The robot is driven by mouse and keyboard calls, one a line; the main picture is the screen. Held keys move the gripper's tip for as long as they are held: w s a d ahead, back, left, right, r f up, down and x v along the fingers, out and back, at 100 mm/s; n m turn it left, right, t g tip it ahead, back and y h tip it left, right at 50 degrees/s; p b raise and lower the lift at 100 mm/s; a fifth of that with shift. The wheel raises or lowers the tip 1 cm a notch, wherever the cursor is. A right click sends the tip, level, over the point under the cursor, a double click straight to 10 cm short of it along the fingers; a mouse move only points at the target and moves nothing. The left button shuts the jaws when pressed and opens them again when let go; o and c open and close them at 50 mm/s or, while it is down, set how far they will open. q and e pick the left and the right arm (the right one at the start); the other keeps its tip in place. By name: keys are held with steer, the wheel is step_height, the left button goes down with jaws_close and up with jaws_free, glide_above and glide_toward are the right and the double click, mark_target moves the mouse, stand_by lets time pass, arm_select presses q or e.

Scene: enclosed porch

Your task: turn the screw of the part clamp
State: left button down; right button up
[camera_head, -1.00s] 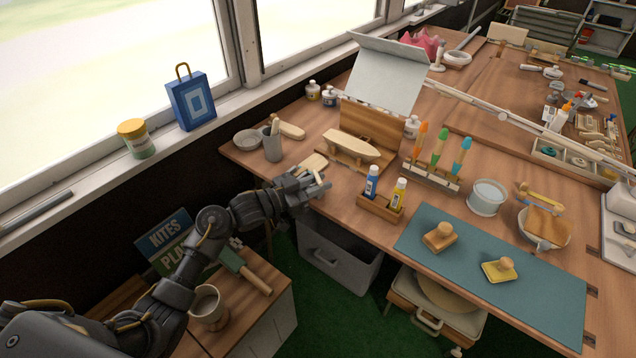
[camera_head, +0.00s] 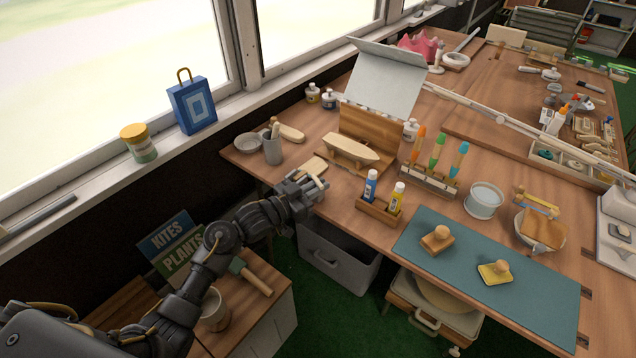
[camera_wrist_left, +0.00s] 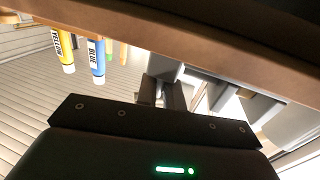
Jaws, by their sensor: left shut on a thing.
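My left gripper (camera_head: 314,188) is at the front left edge of the workbench (camera_head: 345,204), beside a pale wooden piece (camera_head: 311,166) lying at that edge. The part clamp is mostly hidden by the gripper in the head view. In the left wrist view, the gripper fingers (camera_wrist_left: 161,92) are close together just beyond the bench edge (camera_wrist_left: 200,55). They are shut on a small pale metal part, the clamp's screw (camera_wrist_left: 160,96) as far as I can tell. A grey clamp body (camera_wrist_left: 164,68) shows just beyond them. My right gripper is not in view.
Blue (camera_head: 370,187) and yellow (camera_head: 396,197) paint bottles stand in a wooden holder right of the gripper. A grey cup (camera_head: 272,149) stands behind it. A grey bin (camera_head: 340,262) is below the bench.

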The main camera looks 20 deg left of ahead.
arm_select(q)
steer(key=n+t+y+p, duration=0.1)
steer(key=n+y, duration=0.1)
steer(key=y, duration=0.1)
steer(key=shift+d+r+t+p, duration=0.1)
steer(key=shift+t+p, duration=0.3)
steer(key=shift+n+t+y+p, duration=0.65)
steer(key=shift+n+y, duration=0.85)
steer(key=shift+y, duration=0.6)
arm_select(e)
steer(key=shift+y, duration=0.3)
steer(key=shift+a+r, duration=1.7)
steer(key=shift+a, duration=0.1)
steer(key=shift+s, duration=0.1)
arm_select(q)
steer(key=c, duration=1.7)
jaws_free()
steer(key=shift+s+a+b, duration=0.1)
steer(key=shift+s+a, duration=0.2)
steer(key=shift+s, duration=1.5)
steer(key=shift+s+a+b, duration=0.1)
steer(key=shift+s+a, duration=0.25)
steer(key=shift+s, duration=1.4)
steer(key=shift+s+a+b, duration=0.1)
steer(key=shift+s+a, duration=0.2)
steer(key=shift+s, duration=1.5)
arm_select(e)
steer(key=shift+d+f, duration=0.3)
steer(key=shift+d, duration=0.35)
